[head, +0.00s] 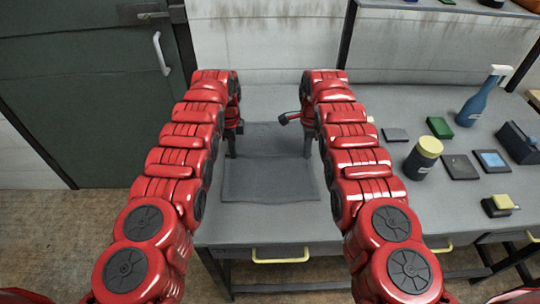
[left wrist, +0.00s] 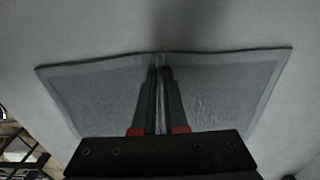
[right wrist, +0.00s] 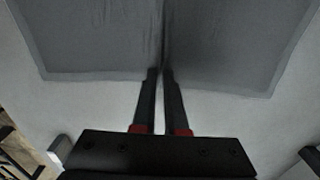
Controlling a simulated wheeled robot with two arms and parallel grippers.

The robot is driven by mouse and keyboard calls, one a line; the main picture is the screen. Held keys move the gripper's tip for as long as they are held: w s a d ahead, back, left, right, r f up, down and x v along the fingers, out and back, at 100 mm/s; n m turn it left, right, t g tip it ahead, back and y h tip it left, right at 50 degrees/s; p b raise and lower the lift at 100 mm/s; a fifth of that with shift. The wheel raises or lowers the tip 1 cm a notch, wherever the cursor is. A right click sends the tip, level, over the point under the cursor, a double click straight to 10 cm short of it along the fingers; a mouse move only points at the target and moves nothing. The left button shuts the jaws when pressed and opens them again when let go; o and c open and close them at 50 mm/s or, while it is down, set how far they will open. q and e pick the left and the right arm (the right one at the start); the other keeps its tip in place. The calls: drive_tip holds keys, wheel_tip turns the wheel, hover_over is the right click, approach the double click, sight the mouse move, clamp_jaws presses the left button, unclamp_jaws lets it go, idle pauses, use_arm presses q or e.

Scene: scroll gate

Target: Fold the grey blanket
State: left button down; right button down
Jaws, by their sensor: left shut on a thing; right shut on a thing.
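The grey blanket (head: 268,178) lies on the grey table between my two arms in the head view. Its paler hem shows in the left wrist view (left wrist: 90,90) and in the right wrist view (right wrist: 90,45). My left gripper (head: 232,154) is shut on the blanket's left edge; in its wrist view the fingertips (left wrist: 160,70) meet the cloth at a slightly raised edge. My right gripper (head: 307,154) is shut on the right edge; its fingertips (right wrist: 160,72) pinch the hem, and creases run from them. My arms hide parts of the blanket's sides in the head view.
The grey table (head: 265,230) is bare in front of the blanket. To the right are a yellow-lidded jar (head: 423,158), a blue spray bottle (head: 482,98), a green box (head: 440,127), dark tiles (head: 460,167) and a dark toolbox (head: 518,142). A dark door (head: 90,90) is at left.

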use_arm(q)
drive_tip(key=shift+r, duration=0.1)
use_arm(e)
drive_tip(key=shift+r, duration=0.1)
idle(0.4)
